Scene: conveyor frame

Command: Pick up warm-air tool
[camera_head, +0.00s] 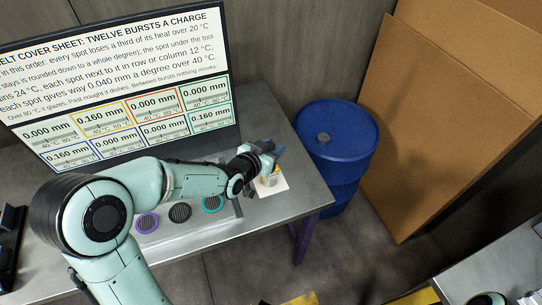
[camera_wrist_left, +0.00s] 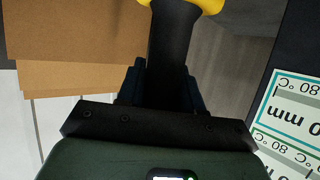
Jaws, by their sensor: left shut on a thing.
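My left gripper (camera_head: 268,158) is at the right end of the metal table, above a small white pad. In the left wrist view, its dark blue fingers (camera_wrist_left: 165,88) are shut on the black handle of the warm-air tool (camera_wrist_left: 173,50), which has a yellow part at the top of that picture. In the head view only a little of the warm-air tool (camera_head: 271,181) shows, yellowish, below the fingers and over the pad. The gripper hides the rest, and I cannot tell whether it touches the pad. My right gripper is not in view.
A large display (camera_head: 120,80) stands at the back of the table (camera_head: 300,190). Round grilled spots, purple (camera_head: 147,222), black (camera_head: 180,212) and teal (camera_head: 212,203), lie in front, partly behind my arm. A blue drum (camera_head: 335,140) and cardboard sheets (camera_head: 440,110) stand to the right.

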